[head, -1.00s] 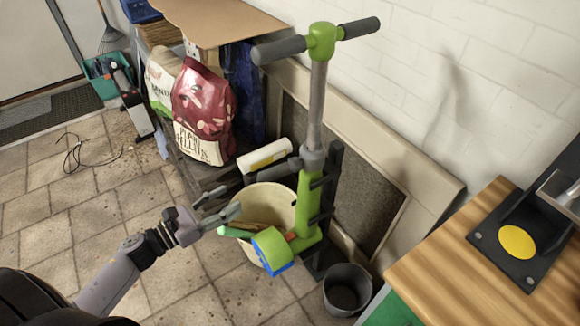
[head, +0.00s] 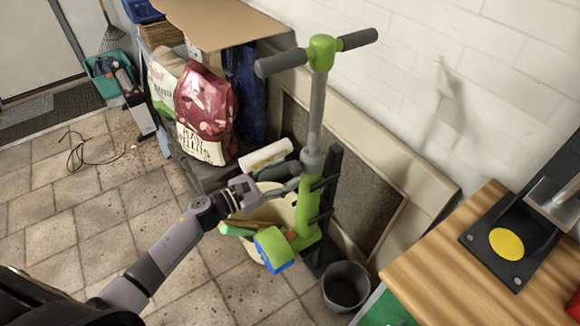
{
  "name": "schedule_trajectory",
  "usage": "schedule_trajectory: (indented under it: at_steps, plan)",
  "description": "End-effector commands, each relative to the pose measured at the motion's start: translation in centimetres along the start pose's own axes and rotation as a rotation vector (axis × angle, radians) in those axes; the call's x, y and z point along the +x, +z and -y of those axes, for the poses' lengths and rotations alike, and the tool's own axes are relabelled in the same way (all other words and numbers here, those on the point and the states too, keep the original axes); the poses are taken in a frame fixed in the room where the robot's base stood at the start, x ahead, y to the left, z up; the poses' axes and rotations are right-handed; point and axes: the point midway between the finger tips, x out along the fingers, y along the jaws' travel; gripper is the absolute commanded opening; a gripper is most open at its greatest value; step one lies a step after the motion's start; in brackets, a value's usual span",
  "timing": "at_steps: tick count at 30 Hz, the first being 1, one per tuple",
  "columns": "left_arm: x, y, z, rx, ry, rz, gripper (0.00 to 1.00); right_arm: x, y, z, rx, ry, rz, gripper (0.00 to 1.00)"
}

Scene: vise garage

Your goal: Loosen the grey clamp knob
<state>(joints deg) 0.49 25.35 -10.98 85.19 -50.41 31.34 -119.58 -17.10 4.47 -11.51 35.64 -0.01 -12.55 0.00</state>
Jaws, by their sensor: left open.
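The green and grey scooter (head: 308,205) stands upright against a dark stand, with its T-shaped handlebar on top. The grey clamp knob (head: 280,171) sticks out to the left from the collar partway up the stem. My left gripper (head: 276,184) is open, just below and left of the knob, its fingers pointing right towards the stem. The fingers overlap the knob's area in the picture, and I cannot tell whether they touch it. My right gripper is out of view.
A cream bin (head: 262,214) with sticks stands behind my gripper. Pellet bags (head: 205,110) are at the back left. A dark bucket (head: 346,286) stands right of the scooter's base. A wooden workbench (head: 440,270) fills the right.

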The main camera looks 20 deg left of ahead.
Motion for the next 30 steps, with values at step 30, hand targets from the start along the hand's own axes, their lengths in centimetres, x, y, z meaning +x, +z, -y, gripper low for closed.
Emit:
schedule_trajectory:
  at_steps: [30]
  plan:
    - [2.3, -0.1, 0.0, -0.001, 0.001, -0.001, 0.19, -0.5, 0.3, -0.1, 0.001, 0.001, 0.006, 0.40]
